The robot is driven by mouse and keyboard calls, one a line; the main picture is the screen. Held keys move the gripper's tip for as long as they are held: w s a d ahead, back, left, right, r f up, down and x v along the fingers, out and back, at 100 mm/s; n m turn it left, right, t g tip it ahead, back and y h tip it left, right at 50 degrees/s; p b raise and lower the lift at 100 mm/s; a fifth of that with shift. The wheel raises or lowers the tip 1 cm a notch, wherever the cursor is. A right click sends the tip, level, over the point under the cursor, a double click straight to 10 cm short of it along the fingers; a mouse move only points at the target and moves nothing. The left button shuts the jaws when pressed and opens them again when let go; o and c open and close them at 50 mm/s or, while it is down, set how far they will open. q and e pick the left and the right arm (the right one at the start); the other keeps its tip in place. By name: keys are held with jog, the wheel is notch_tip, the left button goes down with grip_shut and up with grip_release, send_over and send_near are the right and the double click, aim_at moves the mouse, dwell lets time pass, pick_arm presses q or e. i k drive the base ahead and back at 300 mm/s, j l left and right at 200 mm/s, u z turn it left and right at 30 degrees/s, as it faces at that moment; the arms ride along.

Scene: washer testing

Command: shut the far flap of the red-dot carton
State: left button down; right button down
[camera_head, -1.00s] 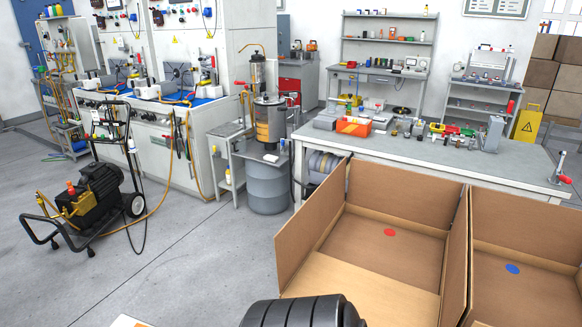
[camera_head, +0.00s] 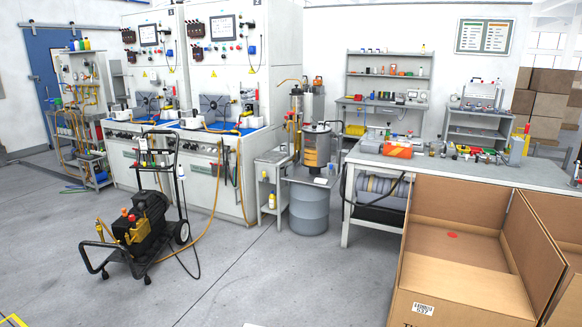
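The red-dot carton (camera_head: 411,266) is an open brown box at the lower right in the head view. Its red dot (camera_head: 452,235) shows on the inside. The far flap (camera_head: 462,202) stands upright along the back side, near the workbench. Another upright panel (camera_head: 532,243) stands on the right side. A lighter panel (camera_head: 460,274) lies across the near part; I cannot tell whether it is a folded flap or the floor. The lower front is cut off by the picture edge. Neither of my grippers is in view.
A second brown carton (camera_head: 560,222) adjoins on the right, mostly cut off. A long grey workbench (camera_head: 470,172) with parts stands behind the cartons. A wheeled pump cart (camera_head: 142,225) stands at left. The grey floor (camera_head: 290,275) between is open.

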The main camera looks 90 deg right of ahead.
aim_at(478, 205)
jog(key=i+l+z, duration=0.1)
jog(key=i+z, duration=0.2)
jog(key=i, duration=0.55)
jog(key=i+j+z, duration=0.1)
jog(key=i+z, duration=0.25)
jog(key=i, duration=0.45)
jog(key=i+l+z, duration=0.1)
jog(key=i+z, duration=0.35)
jog(key=i+j+z, duration=0.15)
jog(key=i+z, duration=0.3)
jog(key=i, duration=0.15)
jog(key=i+j+z, duration=0.4)
jog(key=i, duration=0.15)
jog(key=i+l+z, duration=0.25)
jog(key=i+z, duration=0.15)
jog(key=i+l+z, duration=0.15)
jog(key=i+z, duration=0.7)
jog(key=i+j+z, duration=0.1)
jog(key=i+z, duration=0.35)
jog(key=i+l+z, duration=0.15)
jog(key=i+z, duration=0.25)
jog(key=i, duration=0.15)
jog(key=i+z, duration=0.4)
jog(key=i, duration=0.15)
jog(key=i+j+z, duration=0.15)
jog(key=i+z, duration=0.2)
jog(key=i, duration=0.2)
